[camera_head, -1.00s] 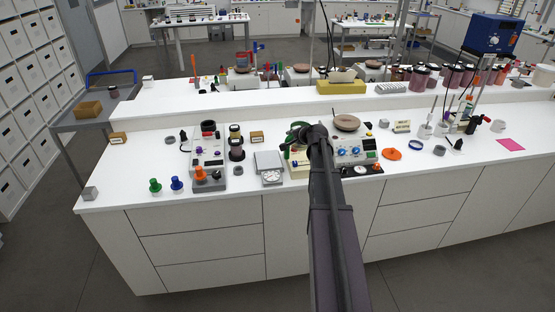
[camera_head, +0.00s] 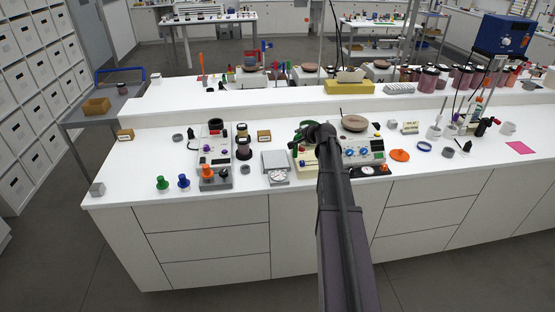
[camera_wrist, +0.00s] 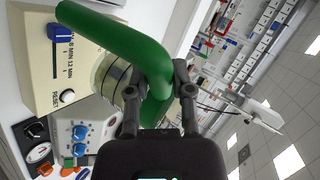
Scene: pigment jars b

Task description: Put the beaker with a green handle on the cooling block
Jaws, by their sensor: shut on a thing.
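The beaker's thick green handle (camera_wrist: 128,45) crosses between my two fingertips in the wrist view, and my gripper (camera_wrist: 160,84) is shut on it. The glass beaker body (camera_wrist: 112,76), with ringed bands, shows behind the handle, partly hidden by it and a finger. The green handle also shows in the head view (camera_head: 303,129), beside the dark end of my arm. A beige timer-like unit (camera_wrist: 70,75) with a blue slider and a RESET knob lies close by the beaker. I cannot tell whether the beaker touches it. I cannot identify the cooling block with certainty.
A control box with blue knobs (camera_head: 364,153) stands right of my arm, with a brown dish (camera_head: 354,123) behind. A scale (camera_head: 277,174) and a grey device with an orange knob (camera_head: 214,178) stand left.

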